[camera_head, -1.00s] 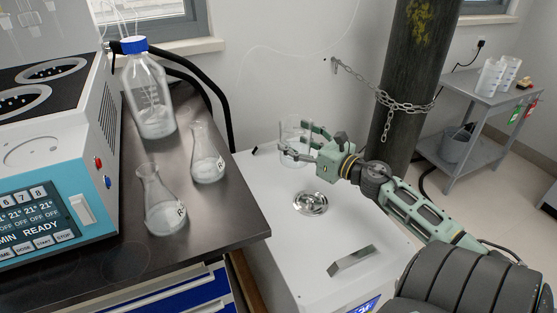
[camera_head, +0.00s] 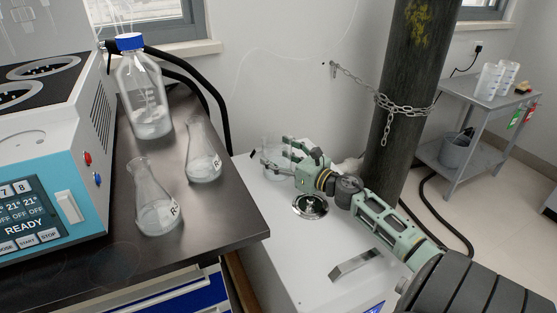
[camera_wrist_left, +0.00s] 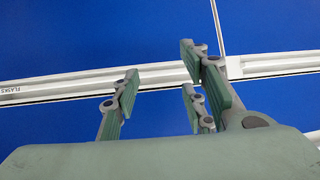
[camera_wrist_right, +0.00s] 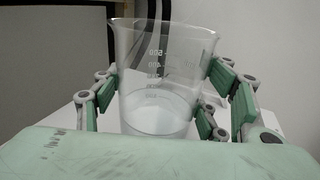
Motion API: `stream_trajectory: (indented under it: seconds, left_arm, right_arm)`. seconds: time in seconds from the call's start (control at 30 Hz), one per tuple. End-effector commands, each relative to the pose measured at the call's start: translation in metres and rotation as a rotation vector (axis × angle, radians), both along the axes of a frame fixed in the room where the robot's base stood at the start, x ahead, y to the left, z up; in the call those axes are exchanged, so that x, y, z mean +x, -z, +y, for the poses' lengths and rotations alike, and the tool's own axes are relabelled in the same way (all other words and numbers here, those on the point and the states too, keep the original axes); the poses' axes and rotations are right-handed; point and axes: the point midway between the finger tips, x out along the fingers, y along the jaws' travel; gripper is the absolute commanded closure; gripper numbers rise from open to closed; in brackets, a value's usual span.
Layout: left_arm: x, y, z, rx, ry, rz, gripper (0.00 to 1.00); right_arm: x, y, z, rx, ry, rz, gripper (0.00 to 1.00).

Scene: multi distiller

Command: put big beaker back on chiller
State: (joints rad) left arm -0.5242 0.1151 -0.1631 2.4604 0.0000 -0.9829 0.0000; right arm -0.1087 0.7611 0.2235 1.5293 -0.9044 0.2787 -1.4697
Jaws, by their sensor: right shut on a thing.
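The big beaker (camera_wrist_right: 158,75) is clear glass with white graduation marks and stands upright between the fingers of my right gripper (camera_wrist_right: 160,98) in the right wrist view. In the head view the beaker (camera_head: 273,155) is at the back of the white chiller (camera_head: 262,210), and my right gripper (camera_head: 275,158) is shut on it. I cannot tell whether its base touches the chiller top. My left gripper (camera_wrist_left: 165,88) shows only in the left wrist view, open and empty, in front of blue drawer fronts.
A round metal lid (camera_head: 311,206) and a metal handle (camera_head: 353,264) are on the chiller top. Left, the dark bench (camera_head: 215,225) holds two flasks (camera_head: 203,150) and a blue-capped bottle (camera_head: 143,95). A chained dark cylinder (camera_head: 400,90) stands behind my right arm.

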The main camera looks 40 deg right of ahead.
Motion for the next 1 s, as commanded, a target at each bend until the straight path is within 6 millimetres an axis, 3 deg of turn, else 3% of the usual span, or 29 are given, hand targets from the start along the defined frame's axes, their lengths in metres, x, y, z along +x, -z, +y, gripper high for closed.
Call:
stream_trajectory:
  seconds: [0.57,0.6,0.8,1.0]
  left_arm:
    - [0.0104,-0.0114,-0.0044,-0.016,0.005,-0.071,0.60]
    - [0.0109,-0.0122,-0.0048,-0.017,0.006,-0.074,0.60]
    - [0.0107,-0.0119,-0.0048,-0.017,0.006,-0.072,0.60]
    - [0.0106,-0.0117,-0.0049,-0.017,0.006,-0.072,0.60]
  right_arm:
    - [0.0004,0.0036,-0.0003,-0.002,0.000,-0.004,0.78]
    - [0.0000,0.0053,-0.0001,-0.001,0.000,-0.001,0.32]
    - [-0.0001,0.0052,-0.0001,-0.001,0.000,-0.001,0.15]
    - [-0.0001,0.0053,-0.0001,-0.001,0.000,-0.001,0.15]
